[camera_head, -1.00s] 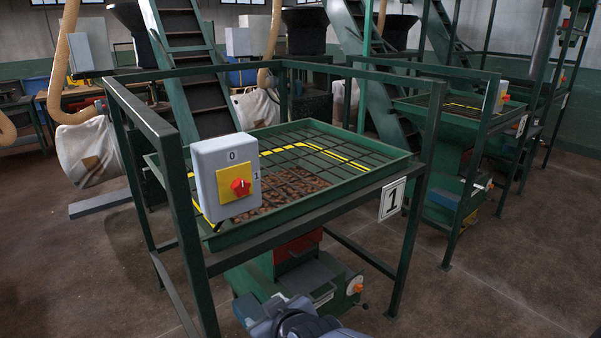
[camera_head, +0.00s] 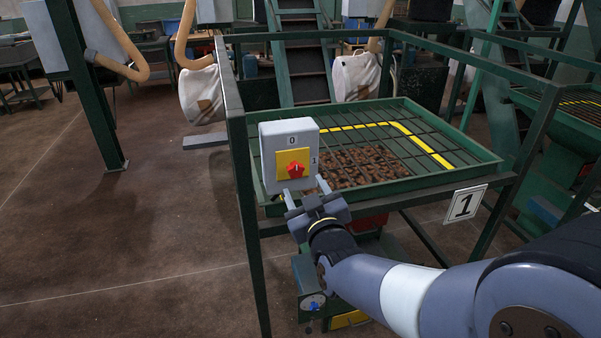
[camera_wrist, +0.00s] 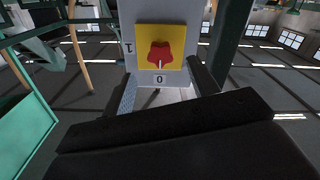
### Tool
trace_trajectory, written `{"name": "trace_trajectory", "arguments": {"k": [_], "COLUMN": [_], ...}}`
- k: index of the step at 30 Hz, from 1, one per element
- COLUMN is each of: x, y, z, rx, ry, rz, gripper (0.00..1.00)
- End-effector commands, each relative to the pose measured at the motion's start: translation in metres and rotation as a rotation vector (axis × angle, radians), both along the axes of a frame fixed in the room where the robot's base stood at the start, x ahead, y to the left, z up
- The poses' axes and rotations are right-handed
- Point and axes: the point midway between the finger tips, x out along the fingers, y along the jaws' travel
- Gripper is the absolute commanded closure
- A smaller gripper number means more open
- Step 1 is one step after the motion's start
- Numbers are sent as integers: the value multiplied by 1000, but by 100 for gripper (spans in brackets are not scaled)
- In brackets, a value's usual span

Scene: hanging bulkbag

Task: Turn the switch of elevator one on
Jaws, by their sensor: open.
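The switch is a red knob (camera_head: 296,171) on a yellow plate (camera_head: 284,159) on the front of a grey box (camera_head: 268,172), marked 0 above and 1 to the right. My gripper (camera_head: 305,190) is open and empty, just below and in front of the knob, apart from it as far as I can see. In the wrist view, which is upside down, the red knob (camera_wrist: 160,53) lies beyond the open fingers, and its white mark points toward the 0. A sign reading 1 (camera_head: 465,204) hangs on the front rail of the frame.
The box sits at the front left corner of a green frame (camera_head: 243,180) with upright posts and rails. Behind it is a green grated tray (camera_head: 470,150) with brown lumps (camera_head: 365,165). Open floor (camera_head: 130,230) lies to the left.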

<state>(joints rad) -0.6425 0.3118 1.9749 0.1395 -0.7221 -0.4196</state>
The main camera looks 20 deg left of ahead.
Motion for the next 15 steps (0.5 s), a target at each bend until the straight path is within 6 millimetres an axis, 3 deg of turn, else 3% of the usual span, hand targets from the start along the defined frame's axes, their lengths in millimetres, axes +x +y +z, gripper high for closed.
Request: {"name": "trace_trajectory", "arguments": {"k": [6, 15], "x": [29, 48], "y": [17, 29], "z": [1, 0], "rx": [-1, 0], "ry": [2, 2], "rz": [-1, -1], "gripper": [44, 44]}}
